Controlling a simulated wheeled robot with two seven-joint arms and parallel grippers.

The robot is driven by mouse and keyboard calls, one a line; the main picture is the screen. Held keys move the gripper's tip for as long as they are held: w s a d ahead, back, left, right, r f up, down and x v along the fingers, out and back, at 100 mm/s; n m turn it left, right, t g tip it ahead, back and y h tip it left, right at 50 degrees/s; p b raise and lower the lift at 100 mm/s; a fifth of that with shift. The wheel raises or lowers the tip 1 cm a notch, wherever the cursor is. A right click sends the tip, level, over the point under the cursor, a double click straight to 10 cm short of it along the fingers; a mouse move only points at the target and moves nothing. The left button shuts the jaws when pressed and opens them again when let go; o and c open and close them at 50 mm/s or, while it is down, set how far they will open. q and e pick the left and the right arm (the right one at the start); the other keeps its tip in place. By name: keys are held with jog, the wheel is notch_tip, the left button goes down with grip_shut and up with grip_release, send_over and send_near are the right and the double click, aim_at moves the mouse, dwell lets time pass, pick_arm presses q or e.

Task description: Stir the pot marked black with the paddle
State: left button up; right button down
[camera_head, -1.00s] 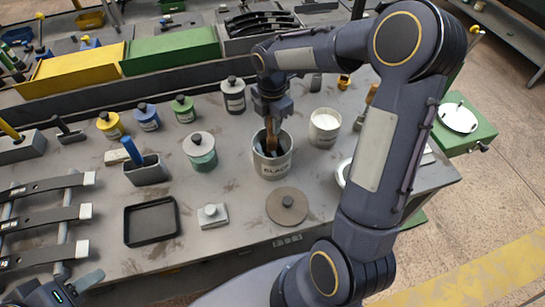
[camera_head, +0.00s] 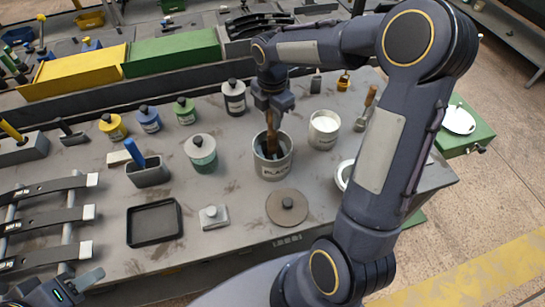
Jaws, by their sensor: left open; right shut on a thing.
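The pot marked black (camera_head: 274,170) is a grey can with "BLACK" on its front, standing open near the middle of the bench. Its likely lid, a round brown disc with a dark knob (camera_head: 287,206), lies in front of it. The paddle (camera_head: 271,135) is brown and stands upright with its lower end inside the pot; its tip is hidden by the pot. My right gripper (camera_head: 272,108) is shut on the top of the paddle above the pot. My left gripper (camera_head: 72,289) is open and empty at the lower left corner, away from the pot.
A black tray (camera_head: 153,223) and a small grey block (camera_head: 213,217) lie in front.

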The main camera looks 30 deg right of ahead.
jog(key=shift+r, duration=2.95)
jog(key=shift+r, duration=3)
